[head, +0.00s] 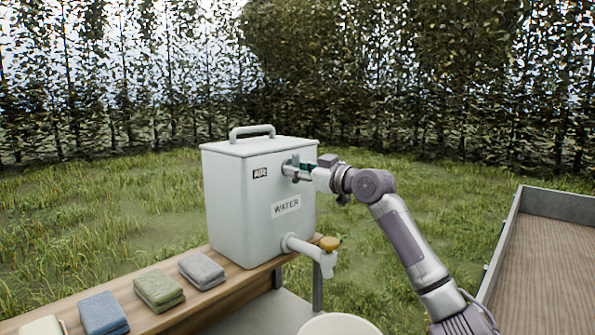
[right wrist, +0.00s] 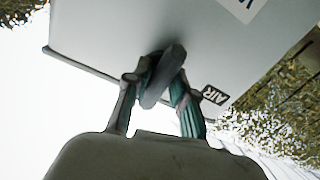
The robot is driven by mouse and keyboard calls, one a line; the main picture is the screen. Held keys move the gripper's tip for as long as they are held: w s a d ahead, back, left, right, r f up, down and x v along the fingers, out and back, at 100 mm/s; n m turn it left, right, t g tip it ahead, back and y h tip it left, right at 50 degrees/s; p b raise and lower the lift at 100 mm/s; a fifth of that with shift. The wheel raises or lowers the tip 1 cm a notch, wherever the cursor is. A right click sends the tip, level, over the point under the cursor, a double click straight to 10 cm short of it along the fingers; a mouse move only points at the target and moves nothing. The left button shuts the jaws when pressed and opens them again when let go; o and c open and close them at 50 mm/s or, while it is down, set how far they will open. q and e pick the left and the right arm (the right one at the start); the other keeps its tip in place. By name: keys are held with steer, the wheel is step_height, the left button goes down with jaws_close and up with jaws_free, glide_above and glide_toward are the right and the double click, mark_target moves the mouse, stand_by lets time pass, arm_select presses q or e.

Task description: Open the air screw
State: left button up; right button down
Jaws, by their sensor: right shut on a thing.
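A pale grey water tank (head: 260,210) with a top handle stands on a wooden bench. My left gripper is not in view.
A white spout (head: 305,248) with an orange-yellow tap handle (head: 329,243) juts from the tank's lower front, above a pale round bucket (head: 340,324). Several folded cloths lie along the bench (head: 225,290). A wood-floored cart (head: 545,265) stands at the right.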

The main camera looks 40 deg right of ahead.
steer(key=c, duration=1)
jaws_free()
steer(key=shift+o, duration=0.2)
steer(key=shift+s, duration=0.1)
steer(key=s+d, duration=0.1)
steer(key=s, duration=1)
steer(key=shift+s, duration=0.4)
